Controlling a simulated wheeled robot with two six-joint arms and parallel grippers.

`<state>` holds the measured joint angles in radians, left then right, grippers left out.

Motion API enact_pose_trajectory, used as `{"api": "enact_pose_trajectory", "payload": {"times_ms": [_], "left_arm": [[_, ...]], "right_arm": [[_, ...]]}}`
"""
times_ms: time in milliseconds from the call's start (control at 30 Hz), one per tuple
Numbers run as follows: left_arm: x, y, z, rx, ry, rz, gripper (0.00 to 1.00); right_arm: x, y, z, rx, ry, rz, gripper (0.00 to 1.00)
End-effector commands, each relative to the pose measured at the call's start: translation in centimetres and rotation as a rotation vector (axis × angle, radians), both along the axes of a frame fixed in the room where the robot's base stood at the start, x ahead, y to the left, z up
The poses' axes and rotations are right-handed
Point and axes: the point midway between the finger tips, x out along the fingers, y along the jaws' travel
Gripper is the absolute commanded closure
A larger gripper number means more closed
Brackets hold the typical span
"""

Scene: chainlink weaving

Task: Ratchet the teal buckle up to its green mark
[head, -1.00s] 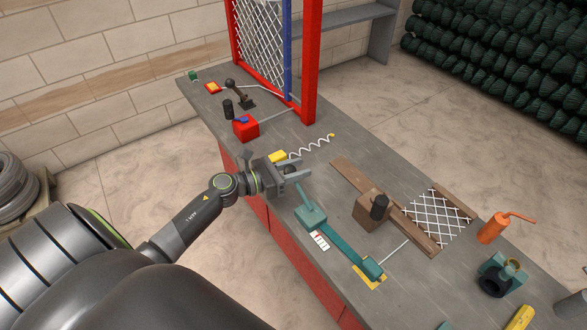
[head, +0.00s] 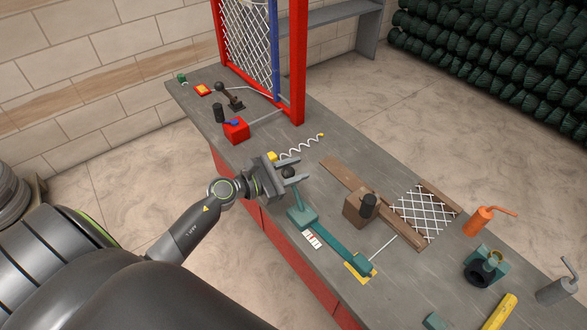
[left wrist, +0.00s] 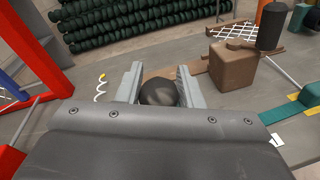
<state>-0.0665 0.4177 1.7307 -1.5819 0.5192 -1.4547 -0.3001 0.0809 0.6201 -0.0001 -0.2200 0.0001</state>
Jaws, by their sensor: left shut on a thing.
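The teal buckle (head: 301,216) sits on the grey bench, with a teal strap (head: 332,244) running down right to a teal end block (head: 358,264). Its teal lever (head: 294,194) rises steeply to a black ball knob (head: 288,173). My left gripper (head: 290,172) is shut on this knob. In the left wrist view the knob (left wrist: 158,93) lies between the two grey fingers (left wrist: 159,82). A small white card (head: 313,240) with reddish marks lies beside the strap; I cannot make out a green mark. My right gripper is not in view.
A brown block with a black knob (head: 360,208) and a wire mesh panel (head: 424,212) lie right of the buckle. A white coil (head: 300,148), a red box (head: 236,131) and a red frame (head: 299,70) stand beyond. An orange can (head: 481,220) is at right.

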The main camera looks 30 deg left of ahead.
Motion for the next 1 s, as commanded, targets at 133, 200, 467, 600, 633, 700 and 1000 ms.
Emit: {"api": "enact_pose_trajectory", "payload": {"times_ms": [133, 200, 467, 600, 633, 700, 1000], "left_arm": [[-0.3, 0.1, -0.7, 0.005, 0.013, -0.001, 1.0], [-0.3, 0.1, -0.7, 0.005, 0.015, -0.001, 1.0], [-0.2, 0.1, -0.4, 0.002, 0.008, 0.0, 0.46], [-0.1, 0.0, -0.3, 0.001, 0.006, 0.0, 0.46], [-0.1, 0.0, -0.3, 0.001, 0.006, 0.0, 0.46], [-0.1, 0.0, -0.3, 0.0, 0.005, 0.0, 0.46], [-2.4, 1.4, -0.1, 0.005, 0.005, 0.0, 0.46]], "right_arm": [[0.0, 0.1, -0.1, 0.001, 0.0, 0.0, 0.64], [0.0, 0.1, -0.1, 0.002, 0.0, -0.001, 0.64], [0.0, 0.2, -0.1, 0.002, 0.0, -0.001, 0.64], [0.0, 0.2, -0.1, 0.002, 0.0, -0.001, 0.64], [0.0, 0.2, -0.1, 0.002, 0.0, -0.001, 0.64], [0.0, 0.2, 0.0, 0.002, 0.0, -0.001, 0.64], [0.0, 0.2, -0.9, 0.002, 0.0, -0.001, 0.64]]}}
